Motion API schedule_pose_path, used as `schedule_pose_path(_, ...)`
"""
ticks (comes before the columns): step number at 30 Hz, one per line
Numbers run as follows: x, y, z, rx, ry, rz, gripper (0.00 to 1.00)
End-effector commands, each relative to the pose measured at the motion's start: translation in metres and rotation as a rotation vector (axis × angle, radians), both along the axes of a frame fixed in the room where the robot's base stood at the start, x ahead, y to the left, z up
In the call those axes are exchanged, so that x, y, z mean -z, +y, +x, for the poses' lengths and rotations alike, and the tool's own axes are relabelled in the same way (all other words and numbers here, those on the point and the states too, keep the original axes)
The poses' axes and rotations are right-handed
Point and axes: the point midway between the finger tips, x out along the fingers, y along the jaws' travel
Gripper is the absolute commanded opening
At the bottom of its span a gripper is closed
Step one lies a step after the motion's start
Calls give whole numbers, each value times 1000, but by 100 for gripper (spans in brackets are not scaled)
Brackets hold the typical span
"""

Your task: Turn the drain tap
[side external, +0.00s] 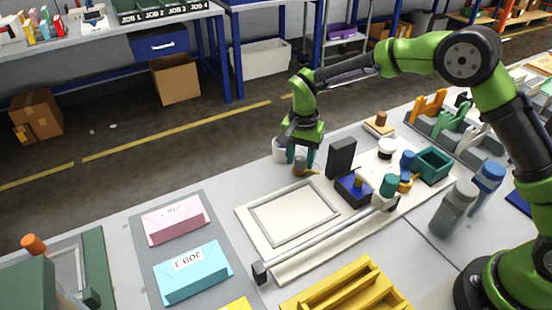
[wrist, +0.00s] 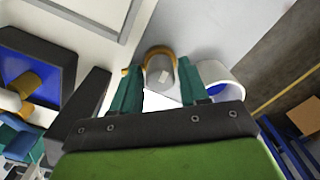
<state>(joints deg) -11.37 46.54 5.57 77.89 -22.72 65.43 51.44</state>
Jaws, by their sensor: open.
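The drain tap (side external: 300,168) is a small brownish-grey cylinder with a yellow-orange lever pointing right, at the far edge of the plotter's pale base. In the wrist view the tap (wrist: 160,72) shows as a grey round body with a yellow-orange part curving around its top and left side. My gripper (side external: 300,156) points down just above the tap. In the wrist view the teal fingers of my gripper (wrist: 159,74) are apart, one on each side of the tap. I cannot tell whether either finger touches it.
A white cup (wrist: 218,78) with a blue inside stands close to the right finger in the wrist view. A dark upright block (side external: 341,158) and a dark blue-lined box (side external: 354,188) stand near my gripper. The framed drawing bed (side external: 293,213) is bare.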

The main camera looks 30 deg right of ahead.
Motion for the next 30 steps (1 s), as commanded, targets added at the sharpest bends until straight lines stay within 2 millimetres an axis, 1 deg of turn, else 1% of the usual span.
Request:
schedule_pose_path(8,1,0,0,0,0,0,44)
schedule_pose_path(9,1,0,0,0,0,0,38)
schedule_pose_path(16,1,0,0,0,0,0,3)
schedule_pose_path(23,1,0,0,-18,0,0,3)
schedule_pose_path(30,0,0,0,-124,-1,1,3)
